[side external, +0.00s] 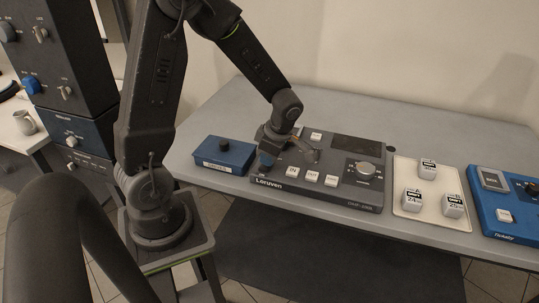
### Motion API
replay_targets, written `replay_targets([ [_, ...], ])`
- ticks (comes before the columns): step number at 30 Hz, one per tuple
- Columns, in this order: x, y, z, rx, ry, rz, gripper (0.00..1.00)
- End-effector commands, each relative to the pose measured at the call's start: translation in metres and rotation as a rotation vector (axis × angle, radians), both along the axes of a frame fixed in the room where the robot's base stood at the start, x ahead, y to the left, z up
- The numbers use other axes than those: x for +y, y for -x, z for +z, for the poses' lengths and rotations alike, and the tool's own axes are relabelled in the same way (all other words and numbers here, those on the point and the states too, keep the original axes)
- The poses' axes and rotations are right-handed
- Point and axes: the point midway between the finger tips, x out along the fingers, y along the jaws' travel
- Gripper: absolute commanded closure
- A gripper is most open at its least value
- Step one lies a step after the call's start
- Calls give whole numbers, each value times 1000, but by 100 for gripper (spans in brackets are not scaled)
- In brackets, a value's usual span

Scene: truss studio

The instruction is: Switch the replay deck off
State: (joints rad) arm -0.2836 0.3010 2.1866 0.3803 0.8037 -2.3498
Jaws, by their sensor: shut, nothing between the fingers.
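The dark grey deck (258,190), labelled Leruven, lies on the table and looks like the replay deck. My gripper (313,156) is shut and empty, low over the deck's left-middle part, pointing right. I cannot tell whether its tips touch the deck.
A small blue box (223,155) with a black knob stands left of the deck. To the right, a cream tray (430,213) holds three white labelled cubes, then a blue device (503,225). A dark equipment rack (78,67) stands at far left. The table's back is clear.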

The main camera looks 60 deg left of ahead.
Motion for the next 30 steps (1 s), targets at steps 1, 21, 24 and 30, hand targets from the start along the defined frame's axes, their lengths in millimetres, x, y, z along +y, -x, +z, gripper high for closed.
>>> replay_targets([
  [1, -2, 1, 1, -1, 0, 0, 100],
  [21, 1, -2, 41, -10, -3, 2, 100],
  [24, 0, -10, 63, -9, -3, 0, 100],
  [30, -3, -24, 103, -7, -2, 0, 100],
])
